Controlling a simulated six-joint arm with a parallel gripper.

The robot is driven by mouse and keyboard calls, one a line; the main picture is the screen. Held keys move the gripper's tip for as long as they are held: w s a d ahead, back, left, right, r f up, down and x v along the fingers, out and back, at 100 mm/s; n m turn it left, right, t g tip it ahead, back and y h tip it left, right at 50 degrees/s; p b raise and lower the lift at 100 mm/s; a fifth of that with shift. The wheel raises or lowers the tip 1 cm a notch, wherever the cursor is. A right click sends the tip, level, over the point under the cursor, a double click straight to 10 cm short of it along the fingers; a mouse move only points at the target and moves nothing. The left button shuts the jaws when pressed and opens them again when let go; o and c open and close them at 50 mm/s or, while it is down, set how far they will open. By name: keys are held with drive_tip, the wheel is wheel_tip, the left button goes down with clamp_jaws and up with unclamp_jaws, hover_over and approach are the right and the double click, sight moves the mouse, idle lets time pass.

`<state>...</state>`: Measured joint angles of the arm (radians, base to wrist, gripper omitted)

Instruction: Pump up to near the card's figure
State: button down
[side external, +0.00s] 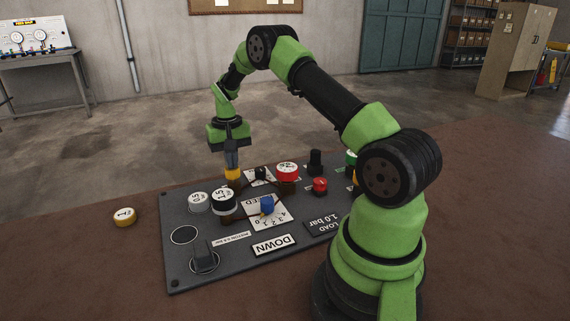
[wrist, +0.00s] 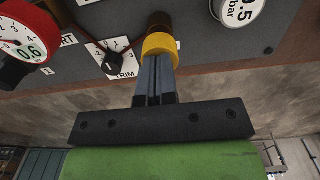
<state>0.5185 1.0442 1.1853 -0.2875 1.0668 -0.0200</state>
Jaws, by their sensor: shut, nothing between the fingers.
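My gripper (side external: 232,166) is shut and empty, pointing down at the far left of the grey panel (side external: 180,262). Its fingertips are at a yellow cap (side external: 232,174) on a dark post; they look to touch it, though I cannot be sure. The wrist view shows the fingers (wrist: 155,82) right against this yellow cap (wrist: 160,44). A red-rimmed gauge (side external: 287,169) stands on the panel; in the wrist view this gauge (wrist: 17,42) is marked 0.6 and partly cut off. A white disc (wrist: 238,8) reads "0.5 bar".
A DOWN plate (side external: 274,245) lies in front. A yellow puck (side external: 125,217) lies left, off the panel.

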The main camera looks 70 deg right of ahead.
drive_tip(key=shift+r, duration=0.4)
idle(0.3)
drive_tip(key=s+a+r+n+t, duration=0.1)
drive_tip(key=s+a+r+t, duration=0.15)
drive_tip(key=a+r, duration=0.55)
drive_tip(key=s+a+r+n+t, duration=0.1)
drive_tip(key=s+a+r, duration=0.3)
drive_tip(key=r, duration=0.7)
drive_tip(key=s+a+r+n+t+y, duration=0.1)
drive_tip(key=s+a+t, duration=0.1)
drive_tip(key=s+a, duration=0.3)
drive_tip(key=s+a+r+n+t+y, duration=0.1)
drive_tip(key=s+a+n, duration=0.1)
drive_tip(key=s+a, duration=0.4)
drive_tip(key=s, duration=0.3)
drive_tip(key=shift+s+r+t, duration=0.25)
drive_tip(key=shift+s+t, duration=0.1)
drive_tip(key=shift+s, duration=0.05)
drive_tip(key=shift+w, duration=0.1)
